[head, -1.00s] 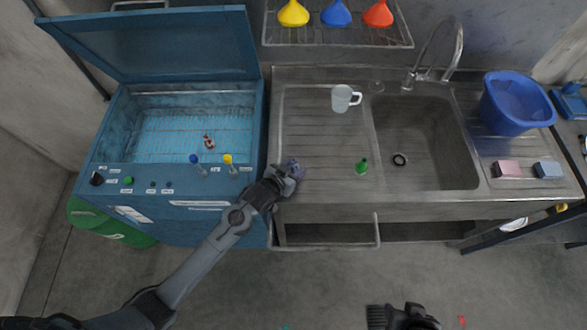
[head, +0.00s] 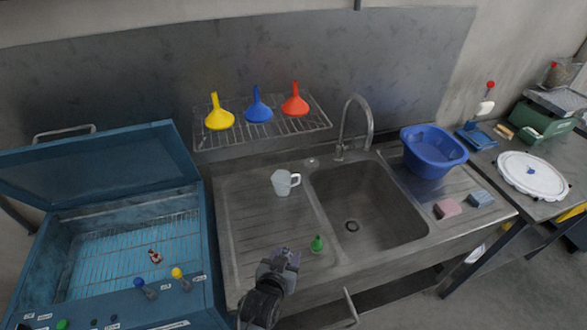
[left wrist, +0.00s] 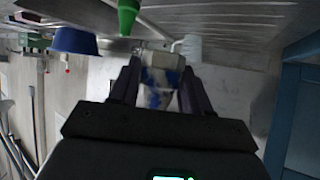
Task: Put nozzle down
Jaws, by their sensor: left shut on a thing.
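My left gripper (head: 286,258) is over the front part of the steel drainboard (head: 245,235), left of a small green-topped piece (head: 317,243). In the left wrist view, its fingers are shut on a pale piece with blue patches (left wrist: 160,82). This may be the nozzle, but blur hides its exact shape. In the head view the gripper mostly hides it. The green piece also shows in the left wrist view (left wrist: 128,15). My right gripper is not in view.
A white mug (head: 284,182) stands at the drainboard's back, beside the sink (head: 372,215). A blue basin (head: 433,152) and two sponges are right of the sink. The open blue cabinet (head: 110,310) is at left. Three funnels sit on a wall rack. Most of the left drainboard is clear.

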